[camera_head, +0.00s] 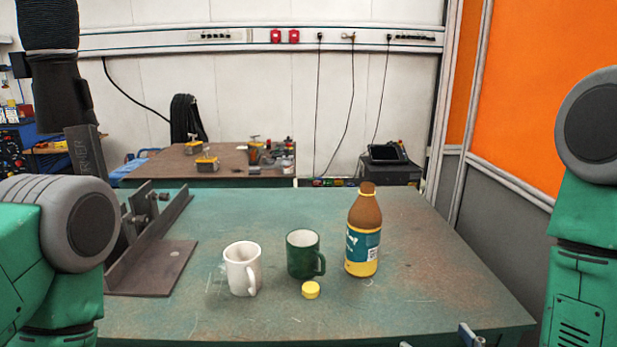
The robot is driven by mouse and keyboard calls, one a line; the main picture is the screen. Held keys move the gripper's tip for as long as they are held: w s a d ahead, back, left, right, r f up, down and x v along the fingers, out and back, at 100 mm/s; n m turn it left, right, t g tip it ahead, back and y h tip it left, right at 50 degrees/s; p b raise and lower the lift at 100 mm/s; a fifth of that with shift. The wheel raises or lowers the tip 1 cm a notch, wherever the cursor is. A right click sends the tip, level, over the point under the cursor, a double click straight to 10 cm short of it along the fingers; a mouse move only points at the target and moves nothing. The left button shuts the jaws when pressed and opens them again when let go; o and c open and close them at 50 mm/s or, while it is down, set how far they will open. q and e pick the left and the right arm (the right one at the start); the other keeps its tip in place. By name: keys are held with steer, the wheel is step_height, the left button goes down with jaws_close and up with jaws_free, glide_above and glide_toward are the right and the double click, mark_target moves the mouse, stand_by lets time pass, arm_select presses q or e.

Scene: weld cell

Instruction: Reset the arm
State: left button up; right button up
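My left arm (70,235) shows at the left edge and my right arm (590,200) at the right edge, both as green and grey links. Neither gripper can be made out in the picture. On the green worktable (330,320) stand a white mug (240,270), a dark green mug (300,258) and a brown and yellow bottle (364,235) with a teal label, all upright. A small yellow cap (311,290) lies in front of the green mug.
A dark metal angle fixture (150,265) sits on the table's left side. A small blue-grey part (470,336) pokes up at the bottom edge, unclear what. A second table (220,165) stands behind. The table's right side is clear.

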steer(key=s+d+f+m+g+h, duration=0.1)
steer(key=s+d+f+g, duration=0.2)
steer(key=f, duration=0.4)
steer(key=s+f+g+h, duration=0.1)
steer(key=s+f+g, duration=0.2)
steer(key=s+f, duration=0.3)
steer(key=s+d+f+g+h, duration=0.1)
steer(key=s+d+f+g, duration=0.1)
steer(key=s+f+g, duration=0.2)
steer(key=s+d+f+m+g+h, duration=0.1)
steer(key=s+f+g, duration=0.3)
steer(key=s, duration=0.7)
step_height(320, 180, down, 2)
steer(key=shift+s+d+m, duration=0.25)
steer(key=shift+d+m, duration=0.05)
steer(key=shift+d, duration=0.5)
